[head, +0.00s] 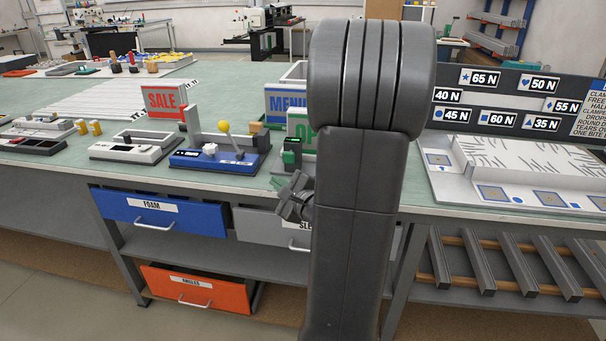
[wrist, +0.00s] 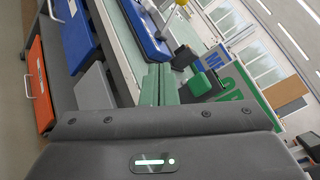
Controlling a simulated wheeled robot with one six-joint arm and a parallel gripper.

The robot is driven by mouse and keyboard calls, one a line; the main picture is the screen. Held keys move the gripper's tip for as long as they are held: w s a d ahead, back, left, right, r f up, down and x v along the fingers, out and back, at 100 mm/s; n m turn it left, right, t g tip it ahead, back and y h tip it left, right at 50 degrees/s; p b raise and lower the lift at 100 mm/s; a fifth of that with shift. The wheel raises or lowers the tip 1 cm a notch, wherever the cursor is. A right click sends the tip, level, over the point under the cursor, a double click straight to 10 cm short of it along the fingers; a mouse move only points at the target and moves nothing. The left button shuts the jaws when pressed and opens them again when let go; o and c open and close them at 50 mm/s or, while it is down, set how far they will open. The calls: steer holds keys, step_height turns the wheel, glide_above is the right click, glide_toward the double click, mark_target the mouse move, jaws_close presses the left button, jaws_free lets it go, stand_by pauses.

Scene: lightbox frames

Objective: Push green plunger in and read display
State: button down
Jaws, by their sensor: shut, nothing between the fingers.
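A small device with a dark green part (head: 291,146) stands near the bench's front edge, left of my arm in the head view. It has a small dark panel at its top; I cannot read any value there. My arm hides its right side. In the wrist view, green parts (wrist: 197,85) show just beyond my fingers; I cannot tell which is the plunger. My gripper (head: 293,203) is in front of the bench edge, below the device, apart from it.
A blue-based device (head: 218,160) with a yellow ball lever stands left of the green one. Green (head: 300,124) and blue MENU (head: 286,100) signs stand behind. Blue FOAM (head: 160,215) and grey drawers hang below the bench. A white tray (head: 520,165) lies right of my arm.

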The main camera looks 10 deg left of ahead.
mark_target(291, 159)
steer(key=shift+s+d+f+m+t, duration=0.1)
steer(key=shift+d+m+t, duration=0.2)
steer(key=shift+m, duration=0.2)
steer(key=shift+w+d+p, duration=0.15)
steer(key=shift+w+p, duration=0.9)
steer(key=shift+w, duration=3.35)
steer(key=shift+w, duration=0.15)
steer(key=shift+w+b, duration=0.3)
steer(key=shift+w+d, duration=0.1)
steer(key=shift+w, duration=1.5)
steer(key=shift+s+b, duration=0.1)
steer(key=shift+b, duration=0.2)
steer(key=shift+s+b, duration=1.15)
steer(key=shift+s, duration=0.8)
